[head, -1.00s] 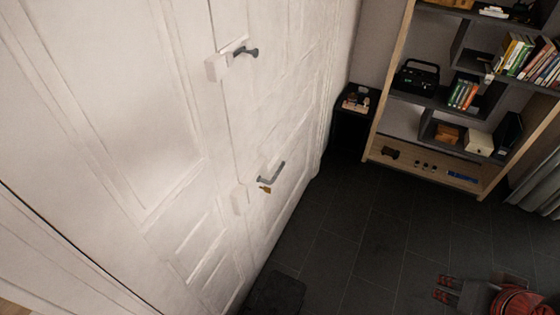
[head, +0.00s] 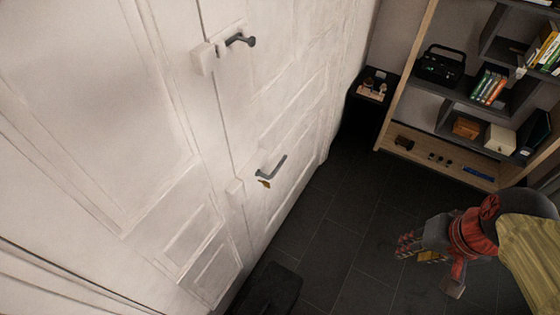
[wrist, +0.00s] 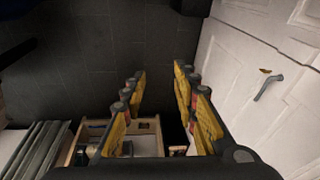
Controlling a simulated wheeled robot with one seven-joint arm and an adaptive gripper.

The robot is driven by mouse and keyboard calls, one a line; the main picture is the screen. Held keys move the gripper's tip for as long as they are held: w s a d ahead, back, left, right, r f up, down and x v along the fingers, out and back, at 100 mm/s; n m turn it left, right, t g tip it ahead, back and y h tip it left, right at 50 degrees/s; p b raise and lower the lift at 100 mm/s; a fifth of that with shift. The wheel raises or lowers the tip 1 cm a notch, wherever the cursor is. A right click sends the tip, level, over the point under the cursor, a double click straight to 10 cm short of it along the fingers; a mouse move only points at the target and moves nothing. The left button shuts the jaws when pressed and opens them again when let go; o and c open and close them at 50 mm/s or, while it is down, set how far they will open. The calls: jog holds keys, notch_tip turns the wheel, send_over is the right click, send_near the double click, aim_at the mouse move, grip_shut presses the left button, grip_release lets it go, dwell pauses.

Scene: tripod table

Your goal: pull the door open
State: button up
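The white panelled door (head: 290,130) stands along the left of the head view and appears shut. A dark lever handle (head: 272,168) is low on it, with a small brass-coloured key (head: 264,183) just below. This handle also shows in the wrist view (wrist: 268,87), at the right. A second dark lever (head: 240,40) with a white block beside it is higher up. My gripper (head: 408,248) is to the right of the door, over the floor and apart from the handle. In the wrist view my gripper (wrist: 165,92) has its yellow-padded fingers spread with nothing between them.
A shelf unit (head: 410,75) with books and a black radio (head: 441,65) stands at the back right. A small black side table (head: 372,90) is beside it. A dark block-like object (head: 273,291) is on the floor near the door. Dark tiled floor (head: 330,220) is clear between door and gripper.

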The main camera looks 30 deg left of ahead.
aim_at(281, 162)
jog(key=w+a+f+m+g+y, duration=0.1)
jog(key=w+a+f+g+y, duration=0.2)
jog(key=a+f, duration=0.5)
jog(key=w+a+f+g+y, duration=0.35)
jog(key=a+f, duration=0.25)
jog(key=a, duration=0.5)
jog(key=w+a+f+m+g+y, duration=0.15)
jog(key=a+f+y, duration=0.25)
jog(key=a+f, duration=0.4)
jog(key=w+a+f+t+y, duration=0.1)
jog(key=w+a+t+y, duration=0.35)
jog(key=w, duration=0.35)
jog(key=w+a+t+y, duration=0.3)
jog(key=w+a, duration=0.2)
jog(key=w, duration=0.3)
jog(key=shift+w+a+r, duration=0.1)
jog(key=shift+a, duration=1.6)
jog(key=shift+w+a+r, duration=0.1)
jog(key=shift+a, duration=1.55)
jog(key=shift+c, duration=0.2)
grip_shut()
jog(key=shift+s, duration=0.1)
